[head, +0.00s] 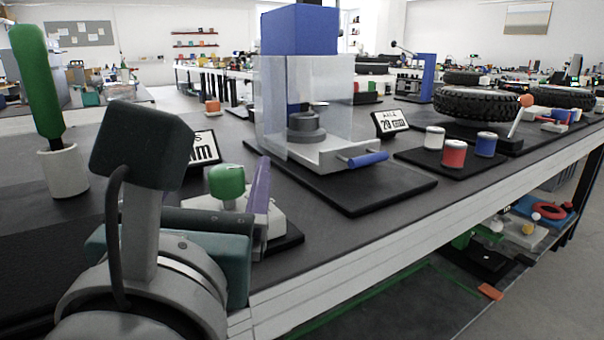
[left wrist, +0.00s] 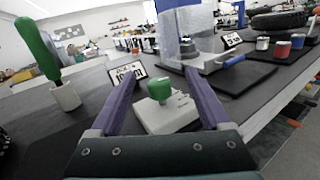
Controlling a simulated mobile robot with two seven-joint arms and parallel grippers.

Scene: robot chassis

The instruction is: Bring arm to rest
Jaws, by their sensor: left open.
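My left gripper (head: 260,190) comes in from the lower left of the head view, with its dark wrist housing in front. One purple finger shows there; the other is hidden. In the left wrist view both purple fingers of the left gripper (left wrist: 159,78) stand wide apart, open and with nothing held. Past and between them is a light grey block with a green knob (left wrist: 160,88), which also shows in the head view (head: 227,182). I cannot tell how far the fingers are from it. My right gripper is in neither view.
A clear-guarded press with a blue top (head: 299,30) stands on the dark bench. A green-handled tool in a white cup (head: 63,172) is at left. Several small cans, including a red one (head: 454,154), and a tyre (head: 480,105) are at right. The bench's front edge (head: 420,215) runs diagonally.

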